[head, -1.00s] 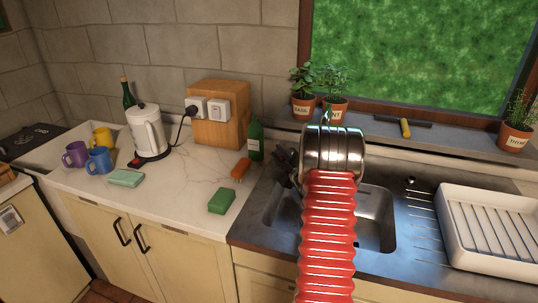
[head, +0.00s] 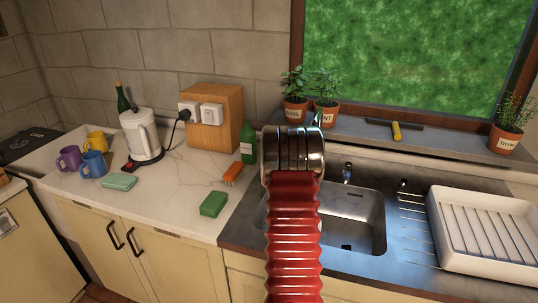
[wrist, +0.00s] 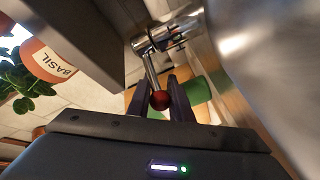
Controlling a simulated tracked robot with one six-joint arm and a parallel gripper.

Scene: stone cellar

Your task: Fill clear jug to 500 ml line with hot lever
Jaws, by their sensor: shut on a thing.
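In the wrist view, the two dark fingers of my gripper (wrist: 166,100) are closed on the red ball knob (wrist: 160,100) of a thin metal lever (wrist: 151,70). The lever runs to a chrome tap (wrist: 160,38). In the head view, my arm hides the gripper, the red knob and most of the tap. A small blue-knobbed part (head: 347,168) stands behind the sink, right of my arm. I cannot make out the clear jug in either view. The visible part of the sink basin (head: 355,208) is empty, and its left part is behind my arm.
A white dish rack (head: 480,255) stands right of the sink. Potted herbs (head: 295,110) and a yellow-handled squeegee (head: 396,131) are on the sill. Left of the sink are a green bottle (head: 248,145), an orange brush (head: 233,173), a green sponge (head: 212,204) and a kettle (head: 140,133).

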